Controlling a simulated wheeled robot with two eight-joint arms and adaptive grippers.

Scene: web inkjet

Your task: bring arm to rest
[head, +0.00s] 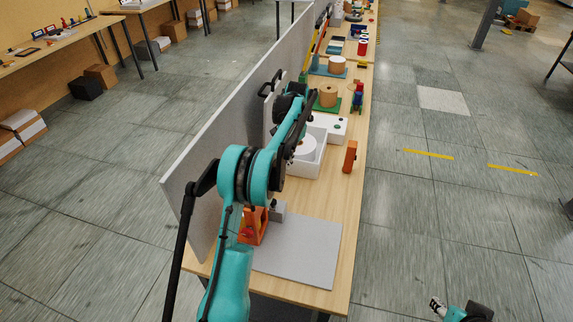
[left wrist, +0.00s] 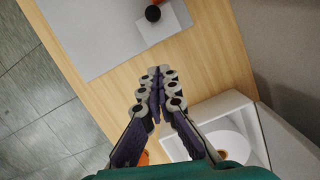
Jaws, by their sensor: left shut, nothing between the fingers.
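My left arm reaches in from the bottom left of the head view, over the wooden workbench (head: 315,200). My left gripper (left wrist: 157,82) is shut and empty in the left wrist view, its fingertips together above bare wood. It is between the white open box (left wrist: 242,110) and the grey mat (left wrist: 95,30). In the head view the arm hides much of this gripper. My right gripper (head: 437,304) shows small at the bottom edge, off to the right of the bench; its finger opening is unclear.
The white box (head: 318,160) holds a white roll (head: 304,148). An orange block (head: 350,157) stands near the bench's right edge. An orange fixture (head: 262,222) and the grey mat (head: 310,250) are at the near end. A grey partition (head: 215,145) runs along the left. The right floor is mostly clear.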

